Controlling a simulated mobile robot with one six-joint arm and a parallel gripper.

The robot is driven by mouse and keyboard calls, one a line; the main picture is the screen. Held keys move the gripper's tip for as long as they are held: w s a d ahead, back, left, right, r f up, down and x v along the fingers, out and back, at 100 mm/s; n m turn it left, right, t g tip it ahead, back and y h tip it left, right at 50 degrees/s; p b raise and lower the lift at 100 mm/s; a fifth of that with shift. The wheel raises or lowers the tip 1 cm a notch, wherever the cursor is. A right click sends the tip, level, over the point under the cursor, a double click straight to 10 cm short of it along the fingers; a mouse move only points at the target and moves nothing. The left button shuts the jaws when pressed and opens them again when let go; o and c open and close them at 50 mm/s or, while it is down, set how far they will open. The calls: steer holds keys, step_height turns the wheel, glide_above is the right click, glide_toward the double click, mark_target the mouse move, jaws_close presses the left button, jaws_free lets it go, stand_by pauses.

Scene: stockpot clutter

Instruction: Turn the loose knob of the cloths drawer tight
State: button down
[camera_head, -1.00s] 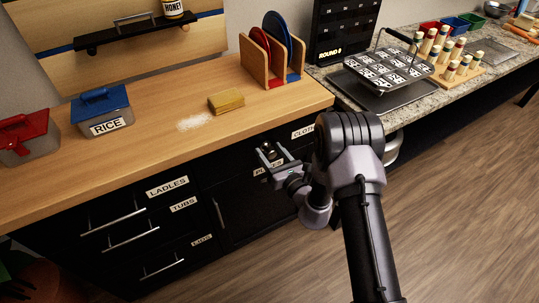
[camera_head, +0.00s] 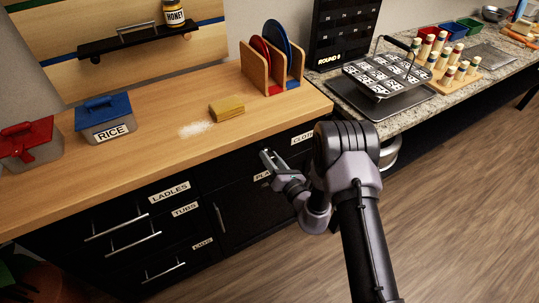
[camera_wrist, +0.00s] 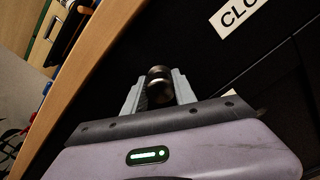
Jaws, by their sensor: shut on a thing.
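The cloths drawer is a black front under the wooden counter, with a partly hidden white label (camera_head: 302,138); the label also shows in the wrist view (camera_wrist: 238,15), where it reads "CLO". My gripper (camera_head: 267,158) is at the drawer front, left of the label. In the wrist view its two grey fingers (camera_wrist: 158,92) are on either side of a round dark metal knob (camera_wrist: 159,76), shut on it. The knob's far side and its fixing to the drawer are hidden. In the head view the fingers hide most of the knob.
The wooden counter edge (camera_head: 170,166) runs just above the drawer. A yellow sponge (camera_head: 227,108) and white powder (camera_head: 194,129) lie on the counter above. A lower door labelled "PL..." (camera_head: 262,176) is partly behind my arm. Floor at right is clear.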

steer(key=shift+r+m+p, duration=0.15)
steer(key=shift+m+p, duration=0.35)
steer(key=shift+m, duration=0.5)
steer(key=m, duration=0.2)
steer(key=shift+m, duration=0.3)
steer(key=m+p, duration=0.1)
steer(key=m, duration=0.1)
steer(key=shift+m+p, duration=0.3)
steer(key=c, duration=0.9)
jaws_free()
steer(key=shift+f, duration=0.2)
